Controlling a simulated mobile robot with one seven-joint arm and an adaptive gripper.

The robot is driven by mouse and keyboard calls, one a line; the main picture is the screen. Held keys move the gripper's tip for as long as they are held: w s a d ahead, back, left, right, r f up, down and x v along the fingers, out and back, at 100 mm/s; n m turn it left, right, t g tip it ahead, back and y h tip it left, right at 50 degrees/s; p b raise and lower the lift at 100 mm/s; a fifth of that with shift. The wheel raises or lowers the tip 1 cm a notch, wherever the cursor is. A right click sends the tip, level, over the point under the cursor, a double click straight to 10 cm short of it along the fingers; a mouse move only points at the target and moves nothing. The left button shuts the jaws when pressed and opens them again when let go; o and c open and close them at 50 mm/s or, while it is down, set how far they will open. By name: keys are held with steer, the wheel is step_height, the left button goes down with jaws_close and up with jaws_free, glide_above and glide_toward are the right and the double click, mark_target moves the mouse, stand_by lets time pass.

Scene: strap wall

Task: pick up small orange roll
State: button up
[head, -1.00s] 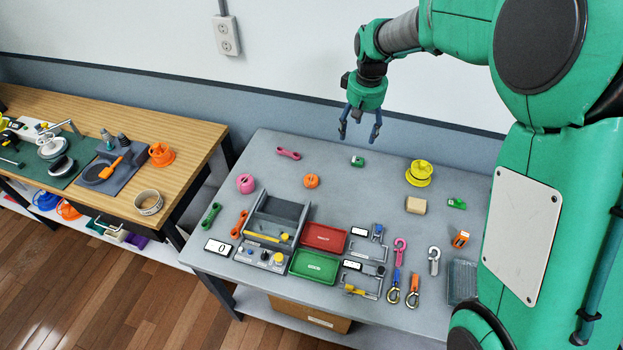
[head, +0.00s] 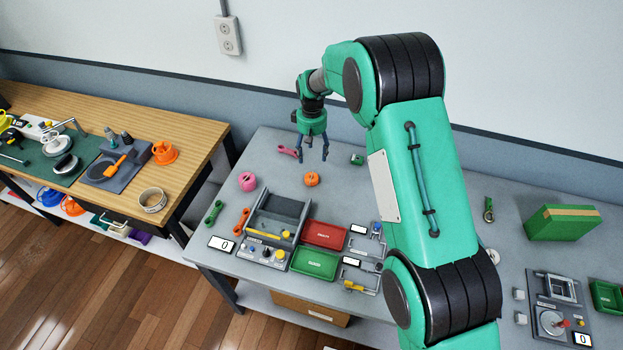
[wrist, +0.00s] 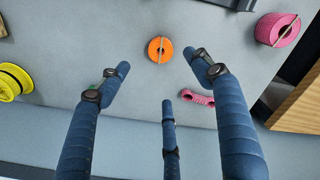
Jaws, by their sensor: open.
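The small orange roll (head: 312,178) lies on the grey table, behind the grey tray station. In the wrist view the orange roll (wrist: 160,50) shows from above, ahead of the fingertips and between them from side to side. My gripper (head: 312,155) hangs over the table, fingers pointing down, above and a little behind the roll in the head view. Its blue fingers (wrist: 158,75) are apart, with nothing between them, and do not touch the roll.
A larger pink roll (head: 247,181) lies left of the orange one. A pink strap piece (head: 288,151) lies behind, close to my fingers in the picture. A yellow spool (wrist: 12,82) shows in the wrist view. A red tray (head: 325,234) and a green tray (head: 314,264) stand in front.

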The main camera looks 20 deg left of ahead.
steer(key=shift+f, duration=0.15)
glide_above(312, 177)
steer(key=shift+s+f, duration=0.2)
steer(key=shift+f, duration=4)
steer(key=shift+f, duration=0.15)
steer(key=shift+w+f, duration=0.1)
steer(key=shift+f, duration=2.35)
steer(key=shift+c, duration=0.5)
steer(key=c, duration=1.2)
